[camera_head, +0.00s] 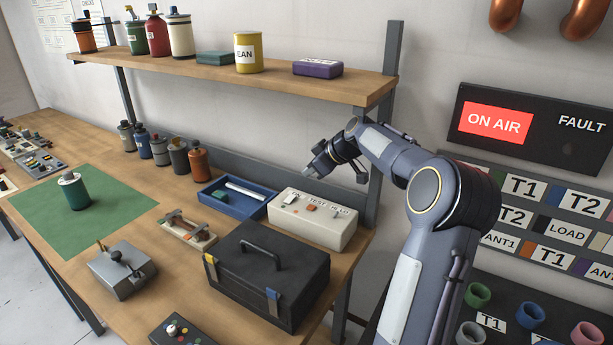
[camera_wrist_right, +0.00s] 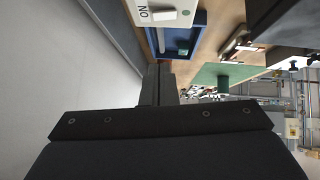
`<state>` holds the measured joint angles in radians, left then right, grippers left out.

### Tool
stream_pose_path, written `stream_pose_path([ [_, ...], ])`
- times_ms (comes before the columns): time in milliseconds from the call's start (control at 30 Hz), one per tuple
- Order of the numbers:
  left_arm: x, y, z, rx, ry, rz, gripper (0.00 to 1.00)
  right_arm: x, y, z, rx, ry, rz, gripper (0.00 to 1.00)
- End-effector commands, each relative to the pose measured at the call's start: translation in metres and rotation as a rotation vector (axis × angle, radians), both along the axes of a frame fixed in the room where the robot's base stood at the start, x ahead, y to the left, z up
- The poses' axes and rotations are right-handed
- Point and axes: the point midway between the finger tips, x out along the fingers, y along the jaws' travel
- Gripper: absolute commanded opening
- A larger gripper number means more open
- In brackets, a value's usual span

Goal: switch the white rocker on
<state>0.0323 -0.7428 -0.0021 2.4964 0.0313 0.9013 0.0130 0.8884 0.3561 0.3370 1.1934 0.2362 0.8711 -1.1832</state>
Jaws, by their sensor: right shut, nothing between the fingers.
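A white switch box (camera_head: 313,222) stands near the table's back right edge. My left gripper is not in view.
A blue tray (camera_head: 262,211) lies left of the box. A black toolbox (camera_head: 265,275) stands in front of it. A shelf (camera_head: 220,75) with cans runs above the table, its post (camera_head: 393,60) close to my right arm. A green mat (camera_head: 120,190) lies at left.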

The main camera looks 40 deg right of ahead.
Motion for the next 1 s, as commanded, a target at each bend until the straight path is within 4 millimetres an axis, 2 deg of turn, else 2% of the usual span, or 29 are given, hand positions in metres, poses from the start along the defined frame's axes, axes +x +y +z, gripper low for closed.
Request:
stream_pose_path([
  [400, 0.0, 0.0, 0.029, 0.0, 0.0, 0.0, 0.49, 0.062, 0.011, -0.059, 0.003, 0.004, 0.004, 0.0],
  [500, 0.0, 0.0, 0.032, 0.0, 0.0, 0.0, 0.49, 0.059, 0.006, -0.076, 0.003, 0.004, 0.0, 0.0],
  [700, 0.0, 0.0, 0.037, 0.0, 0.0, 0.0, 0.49, 0.06, 0.004, -0.095, 0.001, 0.001, 0.0, 0.0],
  [1000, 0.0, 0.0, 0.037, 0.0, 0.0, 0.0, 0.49, 0.06, 0.004, -0.098, 0.0, 0.0, 0.0, 0.0],
])
